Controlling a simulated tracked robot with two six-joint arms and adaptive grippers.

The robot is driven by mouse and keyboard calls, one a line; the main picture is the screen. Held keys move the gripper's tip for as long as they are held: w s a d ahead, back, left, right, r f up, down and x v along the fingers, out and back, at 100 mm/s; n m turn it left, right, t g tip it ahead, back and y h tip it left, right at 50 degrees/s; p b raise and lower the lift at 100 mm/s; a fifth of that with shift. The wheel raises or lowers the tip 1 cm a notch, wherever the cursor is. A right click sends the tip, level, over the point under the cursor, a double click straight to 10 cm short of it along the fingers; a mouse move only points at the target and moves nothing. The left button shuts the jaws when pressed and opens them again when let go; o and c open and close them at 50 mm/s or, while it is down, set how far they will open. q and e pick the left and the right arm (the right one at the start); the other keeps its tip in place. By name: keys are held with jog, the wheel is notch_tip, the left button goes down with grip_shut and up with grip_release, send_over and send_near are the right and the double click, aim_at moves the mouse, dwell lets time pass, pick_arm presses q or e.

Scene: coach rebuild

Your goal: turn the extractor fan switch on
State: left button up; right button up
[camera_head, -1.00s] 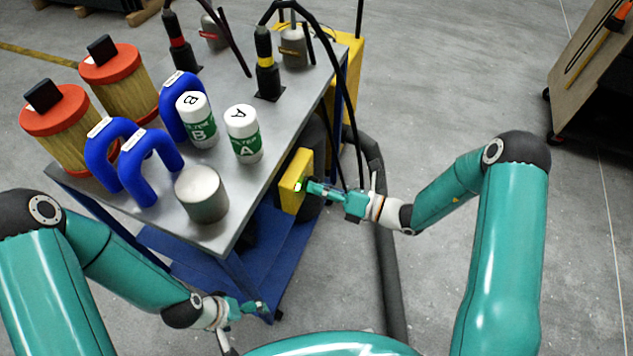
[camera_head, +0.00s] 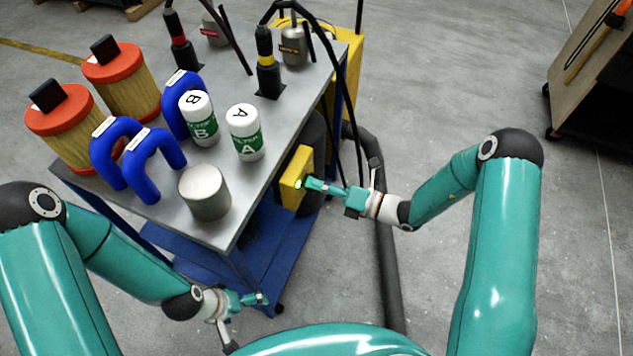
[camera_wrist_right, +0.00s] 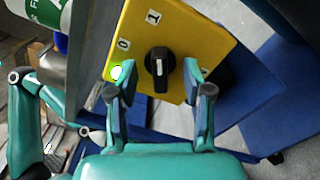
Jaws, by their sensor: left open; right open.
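The extractor fan switch is a yellow box (camera_head: 296,165) on the right side of the metal-topped cart. In the right wrist view the box (camera_wrist_right: 195,35) carries a black rotary knob (camera_wrist_right: 158,68), standing about upright in the picture and in line with the 1 mark (camera_wrist_right: 153,17). The 0 mark (camera_wrist_right: 123,44) is to its left. A green lamp (camera_wrist_right: 117,72) glows, partly behind a finger. My right gripper (camera_head: 309,184) is open at the box, its fingers on either side of the knob with gaps showing. My left gripper (camera_head: 264,299) is open and empty, low near the cart's front corner.
The cart top (camera_head: 245,185) holds white bottles A (camera_head: 245,132) and B (camera_head: 199,118), blue hoses (camera_head: 155,165), a metal cylinder (camera_head: 205,192) and orange-capped filters (camera_head: 62,125). A dark floor hose (camera_head: 386,260) runs below my right arm. Open floor lies to the right.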

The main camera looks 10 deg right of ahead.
jog(key=v, duration=0.9)
jog(key=shift+p, duration=0.4)
jog(key=shift+s, duration=0.1)
